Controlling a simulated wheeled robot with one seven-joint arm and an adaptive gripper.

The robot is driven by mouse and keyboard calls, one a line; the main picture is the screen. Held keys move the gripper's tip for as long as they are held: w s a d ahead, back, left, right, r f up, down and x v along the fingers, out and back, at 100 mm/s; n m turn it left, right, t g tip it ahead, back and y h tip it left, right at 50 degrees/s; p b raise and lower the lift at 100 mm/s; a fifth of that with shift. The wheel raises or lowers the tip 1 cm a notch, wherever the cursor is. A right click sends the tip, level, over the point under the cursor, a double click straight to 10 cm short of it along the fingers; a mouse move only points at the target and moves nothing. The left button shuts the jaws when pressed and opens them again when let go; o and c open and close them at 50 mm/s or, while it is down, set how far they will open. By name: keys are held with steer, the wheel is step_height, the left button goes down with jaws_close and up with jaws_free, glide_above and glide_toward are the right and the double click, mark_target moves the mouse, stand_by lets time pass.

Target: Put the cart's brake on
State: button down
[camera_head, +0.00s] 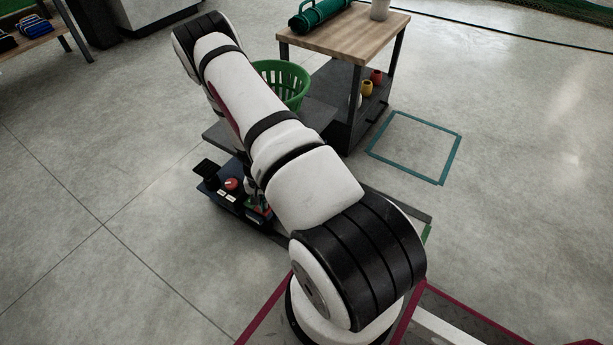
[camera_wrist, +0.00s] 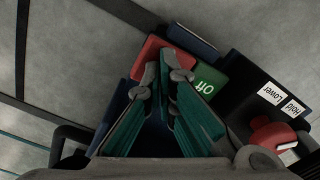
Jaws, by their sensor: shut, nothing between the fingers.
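The cart's low base (camera_head: 270,232) shows in the head view, partly hidden behind my arm. In the wrist view a red pad (camera_wrist: 149,58) and a green pad (camera_wrist: 205,82) marked "Off" sit side by side. Any lettering on the red pad is hidden. My gripper (camera_wrist: 168,72) has its teal-lined fingers shut and empty, with the tips over the area of the red and green pads. I cannot tell whether they touch. The gripper is mostly hidden by my arm in the head view.
A red knob (camera_wrist: 272,132) with "Lower" and "Hold" labels (camera_wrist: 281,99) is close beside the green pad. A green basket (camera_head: 285,82) stands behind my arm. A wood-topped table (camera_head: 345,38) stands beyond. Floor at left is clear.

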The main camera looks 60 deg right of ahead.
steer(key=shift+f+b, duration=0.35)
steer(key=shift+f, duration=0.15)
steer(key=shift+r, duration=0.1)
steer(key=shift+r+p, duration=2)
steer(key=shift+r, duration=1.45)
